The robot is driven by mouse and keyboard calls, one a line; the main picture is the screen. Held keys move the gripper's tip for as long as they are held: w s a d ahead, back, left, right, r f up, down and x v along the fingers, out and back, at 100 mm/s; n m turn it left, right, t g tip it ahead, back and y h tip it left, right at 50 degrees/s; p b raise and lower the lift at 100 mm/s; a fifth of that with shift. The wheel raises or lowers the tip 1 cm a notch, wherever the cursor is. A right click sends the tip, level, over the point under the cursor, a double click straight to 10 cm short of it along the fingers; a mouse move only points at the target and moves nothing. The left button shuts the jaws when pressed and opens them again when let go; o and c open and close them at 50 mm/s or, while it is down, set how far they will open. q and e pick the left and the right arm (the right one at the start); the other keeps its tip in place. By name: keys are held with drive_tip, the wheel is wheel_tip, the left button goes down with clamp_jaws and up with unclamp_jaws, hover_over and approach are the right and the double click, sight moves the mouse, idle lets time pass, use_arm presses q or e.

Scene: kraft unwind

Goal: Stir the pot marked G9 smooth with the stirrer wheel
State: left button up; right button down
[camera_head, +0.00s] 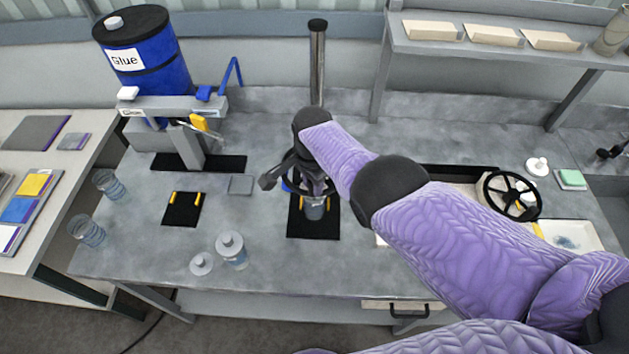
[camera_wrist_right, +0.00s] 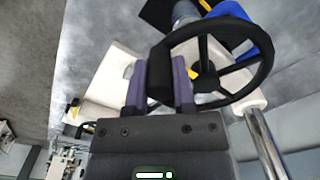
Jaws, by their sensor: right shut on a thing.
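The stirrer stands at the middle back of the bench, with a tall metal post (camera_head: 317,65) and a black spoked stirrer wheel (camera_wrist_right: 205,62). My right gripper (camera_wrist_right: 160,80) is shut on a dark upright grip at the wheel's rim. In the head view my right gripper (camera_head: 300,165) and forearm cover much of the wheel. A grey pot (camera_head: 314,208) stands under the stirrer on a black mat (camera_head: 313,228). Its contents are hidden, and I cannot read a G9 mark. My left gripper is not in view.
A blue glue drum (camera_head: 150,70) stands at the back left, above a dispenser. Clear jars (camera_head: 108,184) stand at the left edge, and a lidded jar (camera_head: 232,252) stands in front. Another black handwheel (camera_head: 512,195) is at the right.

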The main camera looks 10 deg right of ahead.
idle(0.4)
drive_tip(key=shift+c, duration=2.2)
unclamp_jaws()
drive_tip(key=shift+w, duration=0.1)
drive_tip(key=shift+r, duration=0.15)
wheel_tip(320, 180, up, 9)
drive_tip(key=p, duration=0.7)
drive_tip(key=shift+r, duration=0.3)
